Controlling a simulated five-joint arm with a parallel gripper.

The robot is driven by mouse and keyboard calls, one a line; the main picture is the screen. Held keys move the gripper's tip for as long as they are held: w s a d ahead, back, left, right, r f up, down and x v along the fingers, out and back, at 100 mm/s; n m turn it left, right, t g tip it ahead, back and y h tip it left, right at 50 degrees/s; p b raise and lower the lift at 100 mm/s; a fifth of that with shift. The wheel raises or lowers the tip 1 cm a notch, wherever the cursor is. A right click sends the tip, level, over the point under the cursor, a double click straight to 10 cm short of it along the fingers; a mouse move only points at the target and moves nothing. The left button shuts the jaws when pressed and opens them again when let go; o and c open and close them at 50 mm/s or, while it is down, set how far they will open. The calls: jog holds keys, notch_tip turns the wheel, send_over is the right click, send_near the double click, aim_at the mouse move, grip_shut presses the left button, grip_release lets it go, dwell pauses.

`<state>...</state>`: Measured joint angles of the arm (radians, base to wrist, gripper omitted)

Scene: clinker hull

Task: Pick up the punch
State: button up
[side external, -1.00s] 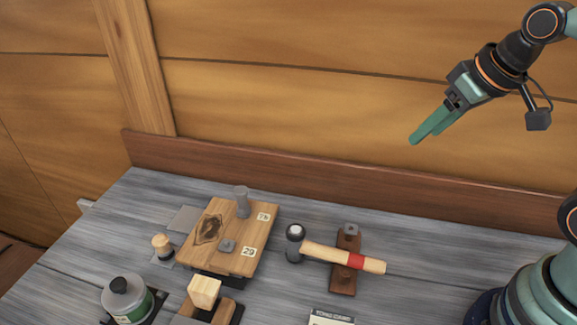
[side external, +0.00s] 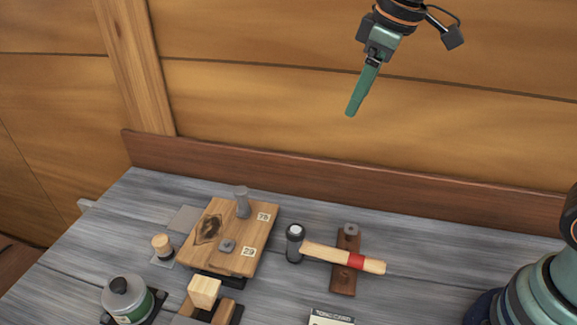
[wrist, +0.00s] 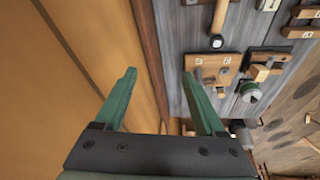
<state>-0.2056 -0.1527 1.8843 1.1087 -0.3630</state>
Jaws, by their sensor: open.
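A short grey metal cylinder, which looks like the punch (side external: 242,202), stands upright near the far edge of a wooden board (side external: 220,262) in the side view. My gripper (side external: 352,112) is high above the bench, up and to the right of the punch, in front of the planked wall. In the wrist view my gripper (wrist: 159,73) shows two green fingers spread apart with nothing between them. The board (wrist: 213,70) is just right of the right finger there; I cannot clearly make out the punch.
A hammer (side external: 322,252) lies across a dark wooden block (side external: 342,285) right of the board. A grey-topped can (side external: 127,300), a pale wooden block (side external: 204,291) and a small wood-topped piece (side external: 162,246) stand left and in front. The space around my gripper is clear.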

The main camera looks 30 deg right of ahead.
jog(key=w+a+f+n+g, duration=0.25)
jog(key=w+a+n, duration=0.3)
jog(key=a, duration=0.35)
jog(key=n, duration=0.5)
send_near(240, 190)
jog(key=shift+w+a+g+h, duration=0.2)
jog(key=shift+g+h, duration=0.2)
jog(key=shift+g, duration=0.05)
notch_tip(240, 190, down, 6)
jog(key=shift+w+a+f, duration=0.1)
jog(key=shift+f, duration=1.35)
jog(key=shift+w+f, duration=0.15)
jog(key=shift+f, duration=1.3)
grip_shut()
